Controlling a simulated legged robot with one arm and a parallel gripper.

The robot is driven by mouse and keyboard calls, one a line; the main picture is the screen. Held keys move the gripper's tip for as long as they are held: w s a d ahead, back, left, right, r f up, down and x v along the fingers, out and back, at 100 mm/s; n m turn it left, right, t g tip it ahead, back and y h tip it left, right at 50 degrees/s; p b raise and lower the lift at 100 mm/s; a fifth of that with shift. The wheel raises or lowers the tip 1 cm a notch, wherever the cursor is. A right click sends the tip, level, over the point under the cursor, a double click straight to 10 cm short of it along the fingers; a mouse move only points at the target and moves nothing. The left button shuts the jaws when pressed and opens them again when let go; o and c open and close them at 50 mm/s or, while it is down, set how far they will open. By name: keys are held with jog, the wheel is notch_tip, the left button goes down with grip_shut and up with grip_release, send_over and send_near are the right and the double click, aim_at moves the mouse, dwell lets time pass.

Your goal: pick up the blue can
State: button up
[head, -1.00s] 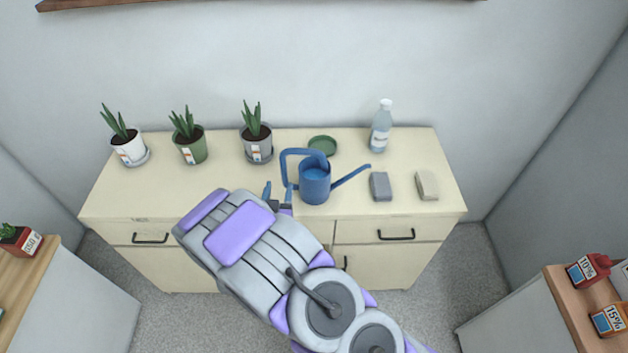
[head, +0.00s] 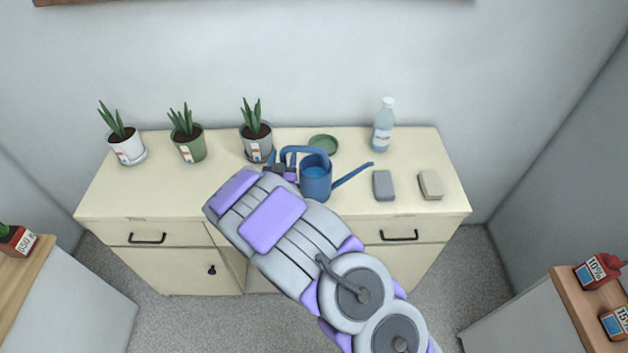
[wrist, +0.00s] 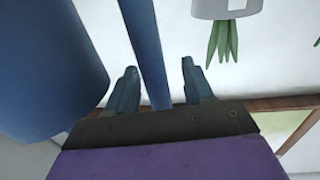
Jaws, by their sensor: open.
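The blue can (head: 316,184) is a watering can standing upright on the cream cabinet (head: 190,185). Its spout points right and its looped handle (head: 304,151) is on the left. My gripper (head: 281,166) is at the handle's left side, partly hidden behind my own wrist. In the wrist view, my gripper (wrist: 158,68) is open, with a finger on each side of the blue handle bar (wrist: 146,45). The bar shows a gap to both fingertips. The can's body (wrist: 45,70) fills the left of that view.
A grey plant pot (head: 257,143) stands close behind my gripper. A green dish (head: 324,144) and bottle (head: 383,127) are behind the can. Grey (head: 384,186) and beige (head: 430,185) blocks lie right.

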jog(key=shift+w, duration=0.3)
grip_shut()
dwell(0.3)
